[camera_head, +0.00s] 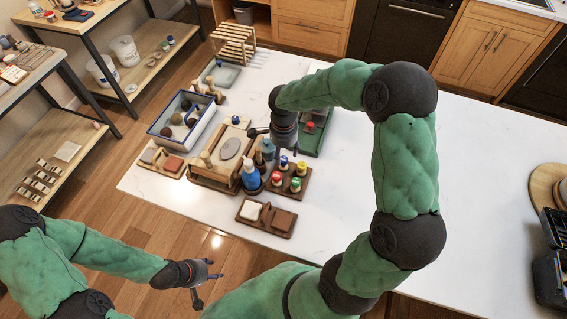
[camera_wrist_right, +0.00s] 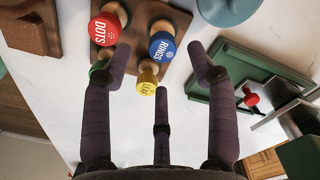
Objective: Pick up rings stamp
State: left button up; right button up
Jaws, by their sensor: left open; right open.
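The rings stamp has a blue top lettered RINGS and a wooden body (camera_wrist_right: 162,46); in the head view its blue top (camera_head: 283,161) shows in the stamp holder (camera_head: 287,191). Red DOTS (camera_wrist_right: 105,28), yellow (camera_wrist_right: 147,82) and partly hidden green (camera_wrist_right: 100,68) stamps stand beside it. My right gripper (camera_head: 277,145) is open and empty above the stamps. In the right wrist view its spread fingers (camera_wrist_right: 161,60) lie either side of the rings and yellow stamps; contact cannot be told. My left gripper (camera_head: 210,282) is open and empty, off the table's front edge.
A blue bottle (camera_head: 250,178) stands just left of the stamps. A green case (camera_head: 314,140) with a red knob lies close behind. A wooden holder with two blocks (camera_head: 266,218) is in front.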

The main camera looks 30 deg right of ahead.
aim_at(283, 159)
jog(key=shift+w+f, duration=0.2)
jog(key=shift+f, duration=2.75)
jog(key=c, duration=1.1)
